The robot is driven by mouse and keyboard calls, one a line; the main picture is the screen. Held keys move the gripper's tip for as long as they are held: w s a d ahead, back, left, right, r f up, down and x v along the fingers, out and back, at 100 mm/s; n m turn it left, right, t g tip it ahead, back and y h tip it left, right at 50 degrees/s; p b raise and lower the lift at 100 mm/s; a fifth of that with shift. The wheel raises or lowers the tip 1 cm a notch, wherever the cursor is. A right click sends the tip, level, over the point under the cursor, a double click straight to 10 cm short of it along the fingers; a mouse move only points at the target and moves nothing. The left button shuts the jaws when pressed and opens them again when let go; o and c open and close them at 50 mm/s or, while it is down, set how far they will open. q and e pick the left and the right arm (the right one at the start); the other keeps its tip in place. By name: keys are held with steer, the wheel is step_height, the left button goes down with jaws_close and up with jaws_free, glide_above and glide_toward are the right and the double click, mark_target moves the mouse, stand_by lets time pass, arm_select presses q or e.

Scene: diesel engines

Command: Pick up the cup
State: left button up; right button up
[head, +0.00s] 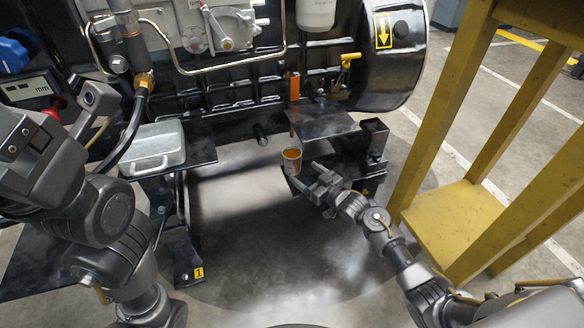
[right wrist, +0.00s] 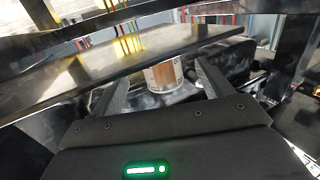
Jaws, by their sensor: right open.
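The cup (head: 291,162) is small and light-walled with orange-brown contents, and it stands upright at the left end of a dark ledge below the engine. It also shows in the right wrist view (right wrist: 163,78), partly under a dark plate edge. My right gripper (head: 304,175) is open, just right of and in front of the cup. In the right wrist view the open fingers (right wrist: 160,88) point toward the cup, which appears in the gap between them; I see no contact. My left arm is folded at the left; its gripper is not visible.
A dark shelf plate (head: 322,122) hangs above and behind the cup. A silver metal case (head: 152,147) lies on a black stand to the left. A yellow frame (head: 455,205) stands at the right. The floor (head: 240,235) in front is clear.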

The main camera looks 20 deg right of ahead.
mark_target(298, 167)
steer(key=shift+w, duration=0.1)
steer(key=shift+w+a+f+b, duration=0.2)
steer(key=shift+w+b, duration=0.15)
steer(key=shift+b, duration=0.2)
steer(key=b+x, duration=0.3)
steer(key=shift+w+f, duration=0.15)
steer(key=shift+w+a, duration=0.25)
steer(key=shift+w, duration=0.2)
steer(key=shift+c, duration=0.5)
steer(key=shift+r, duration=0.25)
steer(key=c, duration=1.1)
steer(key=shift+r, duration=0.15)
